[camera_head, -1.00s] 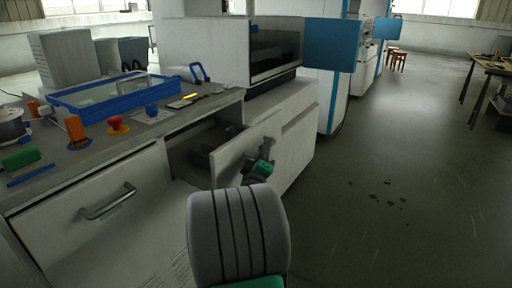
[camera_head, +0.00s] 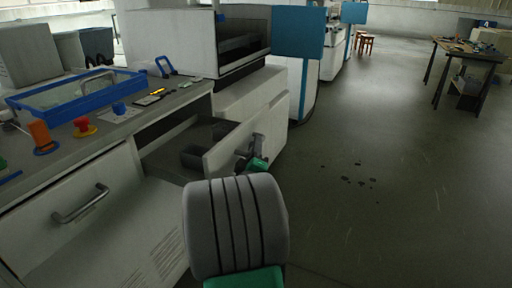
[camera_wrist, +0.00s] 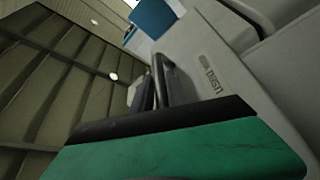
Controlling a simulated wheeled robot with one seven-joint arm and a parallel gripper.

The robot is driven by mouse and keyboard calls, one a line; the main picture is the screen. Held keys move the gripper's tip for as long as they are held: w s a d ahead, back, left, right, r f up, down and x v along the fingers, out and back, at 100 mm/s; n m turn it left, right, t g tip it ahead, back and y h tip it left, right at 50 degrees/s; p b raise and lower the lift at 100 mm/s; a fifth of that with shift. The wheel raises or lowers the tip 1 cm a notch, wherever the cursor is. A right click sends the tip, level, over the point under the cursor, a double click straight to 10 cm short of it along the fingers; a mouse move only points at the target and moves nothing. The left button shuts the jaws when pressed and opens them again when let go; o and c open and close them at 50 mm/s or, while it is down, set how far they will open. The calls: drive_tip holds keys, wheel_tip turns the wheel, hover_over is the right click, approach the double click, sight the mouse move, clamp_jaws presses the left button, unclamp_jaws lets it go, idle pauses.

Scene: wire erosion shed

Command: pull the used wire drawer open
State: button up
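The used wire drawer (camera_head: 226,150) stands part-way out of the white cabinet under the bench, and dark coiled shapes show inside it. Its front, with a label that appears to read USED, shows at the right of the wrist view (camera_wrist: 222,62). My gripper (camera_head: 252,158) is at the handle on the drawer front. In the wrist view the bar handle (camera_wrist: 163,72) runs between the dark fingers of my gripper (camera_wrist: 155,95), which look shut on it. The exact finger contact is partly hidden by the green gripper body.
A closed drawer with a metal handle (camera_head: 80,204) is to the left. The bench top (camera_head: 140,118) carries a blue-framed tray (camera_head: 75,98), a red button (camera_head: 84,127) and an orange spool (camera_head: 41,134). Open floor (camera_head: 400,200) lies to the right, with a few dark spots.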

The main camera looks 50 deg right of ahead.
drive_tip(key=o, duration=0.3)
drive_tip(key=shift+o, duration=0.2)
drive_tip(key=shift+f, duration=0.1)
drive_tip(key=shift+a+f, duration=0.1)
drive_tip(key=shift+a, duration=0.15)
drive_tip(key=b+v, duration=0.2)
drive_tip(key=v, duration=0.5)
drive_tip(key=shift+s, duration=0.2)
drive_tip(key=shift+a, duration=0.1)
